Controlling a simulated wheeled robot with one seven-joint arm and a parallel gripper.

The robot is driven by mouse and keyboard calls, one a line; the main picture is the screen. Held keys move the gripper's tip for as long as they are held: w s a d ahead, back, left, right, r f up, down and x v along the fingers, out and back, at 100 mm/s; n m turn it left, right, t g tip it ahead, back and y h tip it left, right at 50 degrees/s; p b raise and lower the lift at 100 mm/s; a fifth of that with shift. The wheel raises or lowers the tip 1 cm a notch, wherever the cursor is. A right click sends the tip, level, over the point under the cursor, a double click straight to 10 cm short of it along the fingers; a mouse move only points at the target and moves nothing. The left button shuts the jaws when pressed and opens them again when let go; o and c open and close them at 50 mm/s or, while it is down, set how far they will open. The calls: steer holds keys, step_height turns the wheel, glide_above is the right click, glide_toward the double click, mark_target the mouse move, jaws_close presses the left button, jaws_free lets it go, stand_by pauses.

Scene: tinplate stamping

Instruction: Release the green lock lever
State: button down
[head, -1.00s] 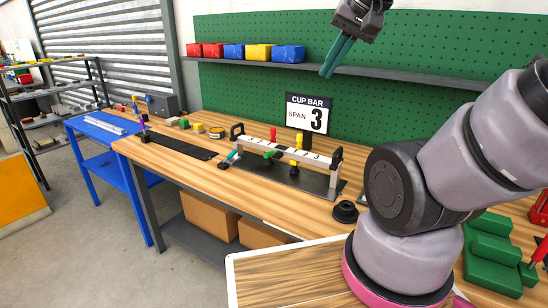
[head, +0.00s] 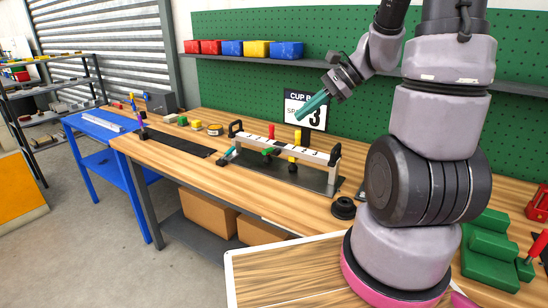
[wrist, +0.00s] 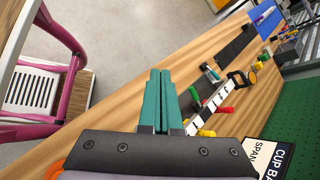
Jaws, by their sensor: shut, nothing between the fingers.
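The green lock lever (head: 268,152) sticks out from the front of the white numbered bar (head: 312,155) on the bench fixture. It also shows in the wrist view (wrist: 226,109), to the right of my fingers. Red and yellow levers stand on the same bar, and a teal lever (head: 228,155) is at its left end. My gripper (head: 299,117) has its two teal fingers together and empty. It hangs in the air above the bar, up and to the right of the green lever, touching nothing. In the wrist view the fingers (wrist: 160,72) lie side by side.
The "CUP BAR SPAN 3" sign (head: 304,106) stands behind the fixture, partly covered by my gripper. A black round cup (head: 343,208) sits to the front right. Coloured bins (head: 232,48) line the shelf on the green pegboard. A dark strip (head: 180,142) lies at left.

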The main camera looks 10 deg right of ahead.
mark_target(270, 150)
steer(key=w+d+f+m+t, duration=0.2)
steer(key=d+f+m, duration=0.3)
steer(key=f, duration=0.3)
steer(key=w+d+f+m+t, duration=0.2)
steer(key=w+d+f+m, duration=0.2)
steer(key=f+m, duration=0.3)
steer(key=shift+w+d+f+t, duration=0.4)
steer(key=shift+w+f, duration=0.1)
steer(key=shift+f, duration=0.3)
steer(key=x, duration=2)
steer(key=shift+a, duration=0.3)
steer(key=r, duration=0.3)
steer(key=shift+w+d, duration=0.2)
steer(key=shift+w, duration=0.1)
steer(key=shift+w+r, duration=0.2)
steer(key=shift+r, duration=0.3)
